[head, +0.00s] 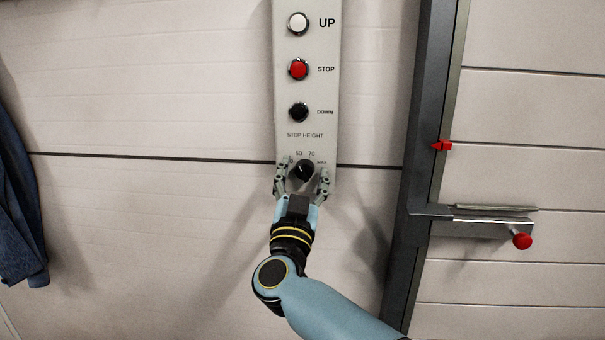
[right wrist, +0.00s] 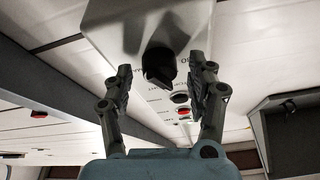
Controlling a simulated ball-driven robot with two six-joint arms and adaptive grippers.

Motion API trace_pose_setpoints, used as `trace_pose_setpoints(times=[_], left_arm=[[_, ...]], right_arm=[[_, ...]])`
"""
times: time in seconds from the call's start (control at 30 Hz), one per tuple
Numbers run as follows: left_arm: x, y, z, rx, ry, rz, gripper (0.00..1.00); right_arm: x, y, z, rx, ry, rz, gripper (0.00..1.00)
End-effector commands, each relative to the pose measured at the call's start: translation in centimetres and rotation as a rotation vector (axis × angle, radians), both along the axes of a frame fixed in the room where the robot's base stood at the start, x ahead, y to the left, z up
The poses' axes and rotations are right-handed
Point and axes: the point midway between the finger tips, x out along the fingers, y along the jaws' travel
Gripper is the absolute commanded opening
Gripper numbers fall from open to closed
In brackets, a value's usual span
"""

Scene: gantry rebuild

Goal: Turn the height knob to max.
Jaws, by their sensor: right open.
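The stop height knob (head: 303,169) is a small black dial at the bottom of a grey control panel (head: 328,60). Marks including 50, 70 and MAX are printed around it. Its pointer direction is too small to read surely. My right gripper (head: 303,172) is open, with one finger on each side of the knob. In the right wrist view the black knob (right wrist: 159,65) shows ahead between the open fingertips (right wrist: 161,80), with gaps on both sides. My left gripper is not in view.
Above the knob are a white UP button (head: 298,23), a red STOP button (head: 298,69) and a black DOWN button (head: 298,112). A dark post (head: 420,150) with a bracket and red knob (head: 522,241) stands at right. Dark blue cloth (head: 18,200) hangs at left.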

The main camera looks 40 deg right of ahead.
Motion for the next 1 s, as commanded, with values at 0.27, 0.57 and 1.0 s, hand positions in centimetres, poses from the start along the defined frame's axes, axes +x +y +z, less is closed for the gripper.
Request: trace_pose_setpoints(times=[0.27, 0.57, 1.0], left_arm=[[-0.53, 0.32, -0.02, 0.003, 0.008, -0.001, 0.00], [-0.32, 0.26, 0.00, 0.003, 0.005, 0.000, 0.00], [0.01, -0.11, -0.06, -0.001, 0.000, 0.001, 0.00]], right_arm=[[0.00, 0.01, -0.01, 0.000, 0.000, 0.000, 0.35], [0.00, 0.01, 0.00, -0.001, -0.001, 0.000, 0.03], [0.08, 0.09, 0.02, 0.087, -0.110, 0.000, 0.03]])
